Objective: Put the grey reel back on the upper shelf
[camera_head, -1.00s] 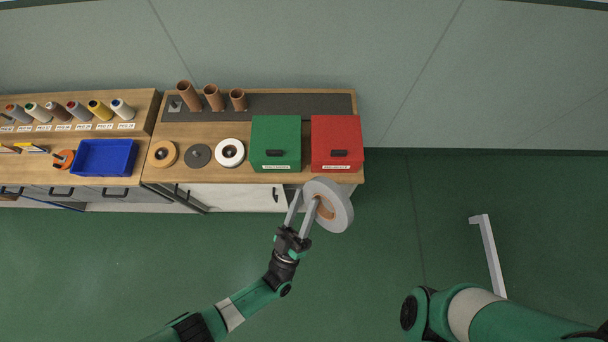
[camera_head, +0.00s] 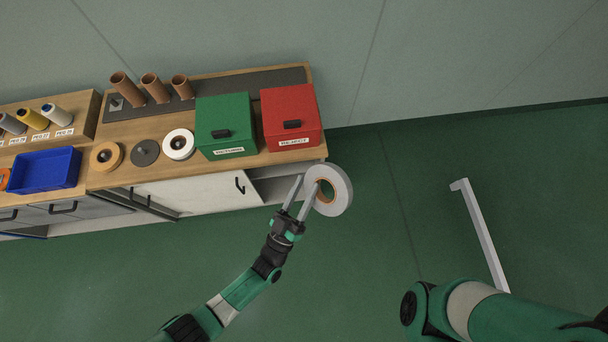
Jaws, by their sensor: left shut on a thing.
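The grey reel (camera_head: 341,198), with an orange-brown core, is held in the air just right of and in front of the cabinet's right end. My left gripper (camera_head: 309,190) is shut on it, with one finger reaching into the core and the other at its left side. An open compartment (camera_head: 277,186) shows under the worktop at the cabinet's right end. A shelf board is partly visible there, but its inside is mostly hidden from this height. The reel is outside it. Part of my right arm shows at the lower right, with its gripper out of view.
Green (camera_head: 223,124) and red (camera_head: 290,116) boxes stand on the worktop. Orange (camera_head: 98,163), dark (camera_head: 145,160) and white (camera_head: 170,153) rolls lie left of them. A closed white door (camera_head: 205,199) adjoins the compartment. A pale L-shaped bar (camera_head: 480,237) stands out right; floor between is clear.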

